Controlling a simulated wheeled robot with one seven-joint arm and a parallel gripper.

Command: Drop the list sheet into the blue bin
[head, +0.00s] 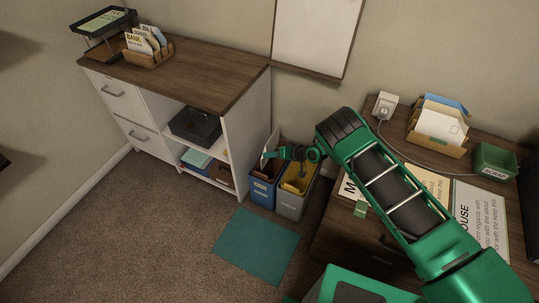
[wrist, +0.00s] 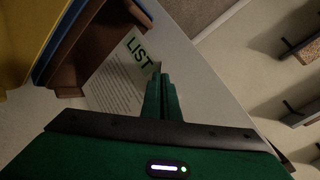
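The list sheet (wrist: 122,80), white with the green heading "LIST", shows in the wrist view, its edge running to my gripper's fingertips. In the head view a pale sheet (head: 273,144) stands up at my gripper (head: 266,157). My gripper's green fingers (wrist: 162,92) are close together, shut on the sheet's edge. The blue bin (head: 262,192) stands on the floor below my gripper. Its blue rim (wrist: 62,42) shows at upper left in the wrist view, with brown inside. My gripper and arm hide part of the bin's opening.
A grey bin (head: 291,206) with a yellow inside stands right of the blue bin, touching or nearly so. A white cabinet (head: 250,125) stands close on the left. A desk (head: 325,225) with papers is on the right. A teal mat (head: 255,246) lies in front.

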